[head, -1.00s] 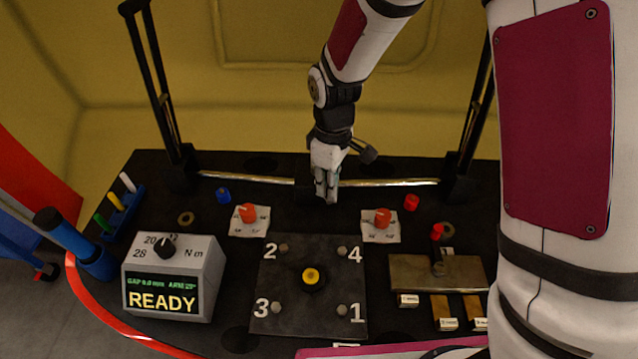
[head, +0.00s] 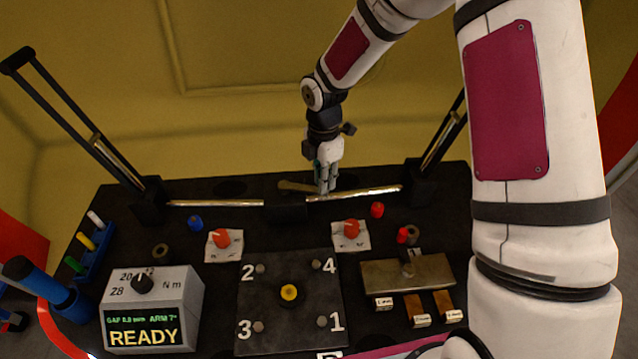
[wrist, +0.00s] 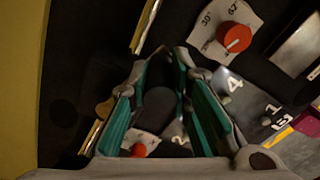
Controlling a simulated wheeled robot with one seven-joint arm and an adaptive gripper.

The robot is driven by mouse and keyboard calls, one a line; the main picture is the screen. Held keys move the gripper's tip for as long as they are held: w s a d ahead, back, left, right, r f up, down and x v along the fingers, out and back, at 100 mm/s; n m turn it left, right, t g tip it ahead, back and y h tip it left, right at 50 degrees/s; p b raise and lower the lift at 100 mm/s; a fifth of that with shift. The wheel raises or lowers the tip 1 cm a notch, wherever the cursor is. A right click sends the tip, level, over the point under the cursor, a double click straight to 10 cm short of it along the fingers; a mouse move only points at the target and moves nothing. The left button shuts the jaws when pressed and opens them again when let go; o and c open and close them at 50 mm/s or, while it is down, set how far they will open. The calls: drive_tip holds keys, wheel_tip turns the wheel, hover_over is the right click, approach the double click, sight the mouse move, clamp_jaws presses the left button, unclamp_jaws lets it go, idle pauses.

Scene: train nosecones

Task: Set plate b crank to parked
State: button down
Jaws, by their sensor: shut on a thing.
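My gripper (head: 326,184) reaches down at the back middle of the dark bench, in front of the yellow wall. In the wrist view its teal-lined fingers (wrist: 164,62) are closed on a dark rounded piece (wrist: 160,105) that is mostly hidden. A short tan bar (head: 294,186) lies at the fingertips, above the black centre block (head: 285,209). No part carries a readable plate b or parked mark, so I cannot tell for sure which part is the crank. Two red knobs on white labels stand nearer, left (head: 222,238) and right (head: 351,229).
The square plate (head: 287,335) with bolts numbered 1 to 4 and a yellow centre is in front. A READY display box (head: 150,312) stands left, a brass plate (head: 385,274) right. Shiny rear bars (head: 215,203) and black uprights flank my gripper.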

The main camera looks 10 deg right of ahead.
drive_tip(key=shift+w+d+n, duration=0.2)
drive_tip(key=shift+w+n, duration=0.25)
drive_tip(key=shift+w, duration=0.3)
drive_tip(key=shift+w+d+n, duration=0.15)
drive_tip(key=shift+w+n, duration=0.3)
drive_tip(key=shift+w, duration=0.35)
drive_tip(key=c, duration=1.5)
unclamp_jaws()
drive_tip(key=shift+o, duration=0.3)
wheel_tip(320, 180, up, 12)
